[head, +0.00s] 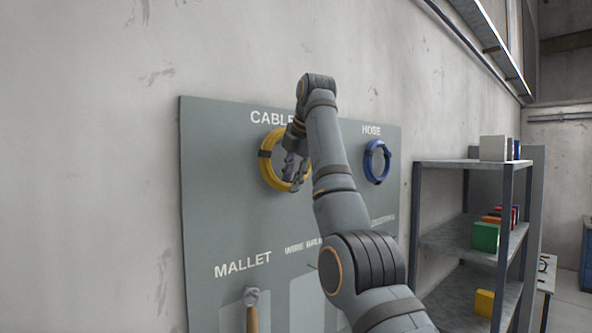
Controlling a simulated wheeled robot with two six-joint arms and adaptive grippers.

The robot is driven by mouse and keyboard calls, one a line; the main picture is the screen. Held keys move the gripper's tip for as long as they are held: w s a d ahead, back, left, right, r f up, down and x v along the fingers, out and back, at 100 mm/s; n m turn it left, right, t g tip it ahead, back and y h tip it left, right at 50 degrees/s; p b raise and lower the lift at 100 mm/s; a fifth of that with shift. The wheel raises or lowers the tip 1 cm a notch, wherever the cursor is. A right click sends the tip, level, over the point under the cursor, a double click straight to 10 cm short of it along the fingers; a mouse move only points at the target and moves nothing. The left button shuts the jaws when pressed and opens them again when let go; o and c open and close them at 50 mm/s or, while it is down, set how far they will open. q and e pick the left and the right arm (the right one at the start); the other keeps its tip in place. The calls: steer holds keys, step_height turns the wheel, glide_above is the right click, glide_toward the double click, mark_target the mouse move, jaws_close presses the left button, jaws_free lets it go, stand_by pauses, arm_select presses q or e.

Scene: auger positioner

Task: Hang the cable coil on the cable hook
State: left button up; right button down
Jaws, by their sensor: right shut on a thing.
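The yellow cable coil (266,169) is up against the grey tool board, just under the CABLE label. A dark band wraps its left side. My right gripper (294,178) is at the right part of the coil and shut on it. The gripper and arm cover part of the coil's right side. The cable hook is hidden, so I cannot tell whether the coil is around it. My left gripper is not in view.
The grey tool board (212,200) is on the wall. A blue hose coil (368,163) hangs under the HOSE label, right of my arm. A mallet (251,312) hangs lower left. A metal shelf (445,240) with several boxes stands at the right.

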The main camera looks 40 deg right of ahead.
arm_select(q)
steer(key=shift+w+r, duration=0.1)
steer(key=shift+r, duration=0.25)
arm_select(e)
steer(key=shift+w+f, duration=0.45)
steer(key=shift+w, duration=0.3)
steer(key=c, duration=1.1)
jaws_free()
steer(key=shift+a, duration=0.1)
steer(key=shift+c, duration=0.2)
steer(key=shift+o, duration=0.3)
steer(key=shift+s, duration=0.15)
